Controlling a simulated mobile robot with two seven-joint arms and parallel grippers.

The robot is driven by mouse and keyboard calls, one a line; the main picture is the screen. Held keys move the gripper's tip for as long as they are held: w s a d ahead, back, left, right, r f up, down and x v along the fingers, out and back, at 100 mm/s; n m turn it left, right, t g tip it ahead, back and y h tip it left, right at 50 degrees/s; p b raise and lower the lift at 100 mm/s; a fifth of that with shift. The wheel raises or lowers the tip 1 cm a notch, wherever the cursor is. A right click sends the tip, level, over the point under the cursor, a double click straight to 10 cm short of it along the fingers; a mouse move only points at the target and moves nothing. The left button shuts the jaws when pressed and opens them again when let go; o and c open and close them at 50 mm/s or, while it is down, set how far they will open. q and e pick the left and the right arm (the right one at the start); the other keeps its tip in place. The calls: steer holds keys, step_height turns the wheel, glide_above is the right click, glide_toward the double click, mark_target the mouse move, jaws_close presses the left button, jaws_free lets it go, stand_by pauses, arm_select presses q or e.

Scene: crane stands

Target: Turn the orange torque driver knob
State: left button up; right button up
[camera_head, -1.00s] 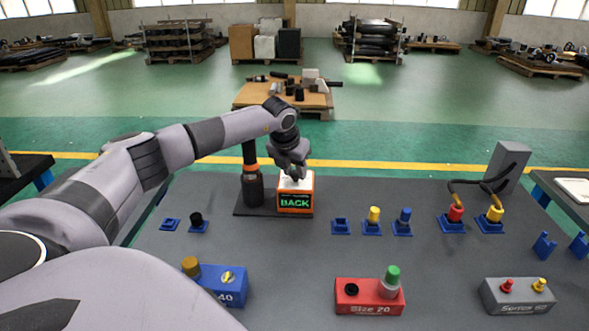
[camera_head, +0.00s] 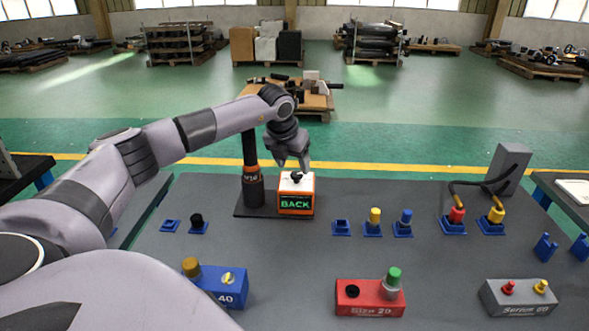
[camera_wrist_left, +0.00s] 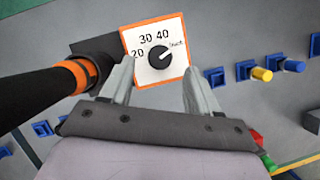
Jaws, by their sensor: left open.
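The torque driver station stands on a dark base (camera_head: 242,210) towards the back of the table. Its box (camera_head: 296,203) is white with orange edges and a green display reading "BACK". A small black knob (camera_head: 296,177) sits on its top; the left wrist view shows this knob (camera_wrist_left: 159,53) on a white dial with 20, 30, 40 and another label. The black driver (camera_head: 252,175) with an orange ring stands upright beside the box. My left gripper (camera_head: 292,166) is open above the box, its fingers apart on either side of the knob and not touching it. My right gripper is not visible.
Blue (camera_head: 222,285), red (camera_head: 369,298) and grey (camera_head: 518,296) blocks stand along the front of the table. Small blue holders with coloured pieces stand right of the box. A grey box (camera_head: 508,168) with cables is at the back right.

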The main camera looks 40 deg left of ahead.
arm_select(q)
steer(key=v, duration=0.4)
steer(key=shift+f, duration=0.15)
stand_by(0.4)
